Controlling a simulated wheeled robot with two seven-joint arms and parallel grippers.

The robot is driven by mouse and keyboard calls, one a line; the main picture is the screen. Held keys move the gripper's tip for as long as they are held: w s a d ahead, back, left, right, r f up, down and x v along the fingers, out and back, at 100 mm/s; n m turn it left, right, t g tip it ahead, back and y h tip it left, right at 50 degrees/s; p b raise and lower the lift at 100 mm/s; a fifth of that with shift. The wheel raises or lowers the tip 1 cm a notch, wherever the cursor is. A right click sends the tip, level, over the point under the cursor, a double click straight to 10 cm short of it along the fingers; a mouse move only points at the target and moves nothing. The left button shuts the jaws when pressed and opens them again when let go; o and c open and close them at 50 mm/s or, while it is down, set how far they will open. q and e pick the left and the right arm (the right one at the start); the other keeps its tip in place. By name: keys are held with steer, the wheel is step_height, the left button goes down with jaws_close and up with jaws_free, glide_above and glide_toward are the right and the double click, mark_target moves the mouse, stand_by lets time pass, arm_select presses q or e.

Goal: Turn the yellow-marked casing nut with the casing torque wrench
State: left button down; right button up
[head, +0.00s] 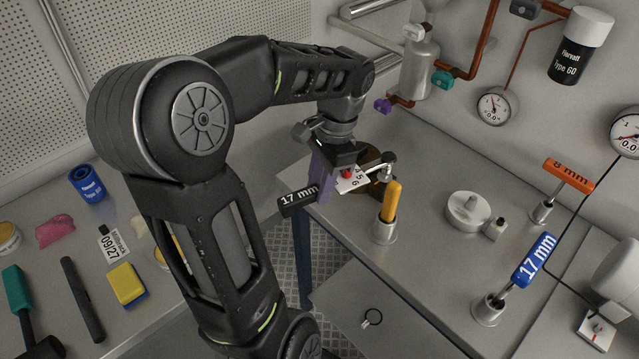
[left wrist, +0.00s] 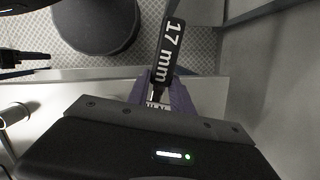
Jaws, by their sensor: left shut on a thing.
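My left gripper (head: 325,185) has purple fingers and is shut on a black-handled wrench marked 17 mm (head: 298,199), over the front edge of the bench. In the left wrist view the black handle (left wrist: 168,45) sticks out beyond the purple fingers (left wrist: 180,97). The wrench's working end is hidden by the gripper. A dark brass-coloured round part (head: 378,185) sits just behind the gripper, partly covered by it and a white number card (head: 352,181). I cannot make out a yellow-marked nut or whether the wrench touches one. My right gripper is not in view.
An orange-handled tool (head: 391,200) stands in a holder close right of the gripper. A blue 17 mm tool (head: 535,260) and orange 8 mm tool (head: 567,175) stand further right. A left bench holds a yellow sponge (head: 126,284).

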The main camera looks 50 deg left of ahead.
arm_select(q)
steer(key=shift+f+b, duration=0.4)
steer(key=shift+f, duration=0.25)
steer(key=shift+a, duration=0.1)
stand_by(0.4)
steer(key=shift+w+a+m+p, duration=0.2)
steer(key=shift+a+m, duration=0.1)
steer(key=shift+a, duration=0.15)
steer(key=shift+w+a+m+p, duration=0.1)
steer(key=shift+a+m+p, duration=0.05)
steer(key=shift+a+m, duration=0.2)
steer(key=shift+a, duration=0.15)
steer(key=shift+w+a+m+p, duration=0.3)
steer(key=shift+w+a+m, duration=0.1)
steer(key=shift+a+m, duration=0.35)
steer(key=shift+a, duration=0.1)
steer(key=shift+w+a+m+y+p, duration=0.45)
steer(key=shift+a+m, duration=0.15)
steer(key=shift+a, duration=0.15)
